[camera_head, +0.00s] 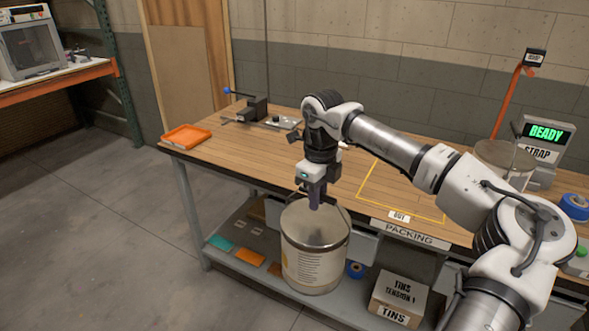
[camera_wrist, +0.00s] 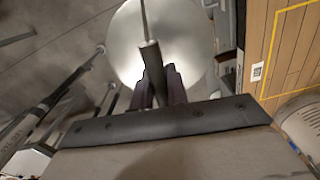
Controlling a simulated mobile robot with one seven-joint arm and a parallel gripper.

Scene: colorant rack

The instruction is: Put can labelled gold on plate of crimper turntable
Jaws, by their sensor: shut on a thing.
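A large pale metal can (camera_head: 314,262) with a wire handle hangs from my gripper (camera_head: 316,195), in front of the bench. Its label print is too small to read. In the wrist view the can's round top (camera_wrist: 195,45) lies beyond the fingers, and my gripper (camera_wrist: 162,82) is shut on the dark grip of the can's handle (camera_wrist: 150,52). A machine with a green READY display (camera_head: 545,133) and a STRAP sign stands at the bench's right. A round can-like thing (camera_head: 503,160) stands beside it. I cannot tell which part is the crimper turntable's plate.
The wooden bench (camera_head: 250,160) has a bare yellow-outlined area (camera_head: 400,190) behind the can. An orange tray (camera_head: 186,136) and a blue-handled tool (camera_head: 254,108) are at left. A TINS box (camera_head: 398,298) sits on the lower shelf. My arm crosses the right side.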

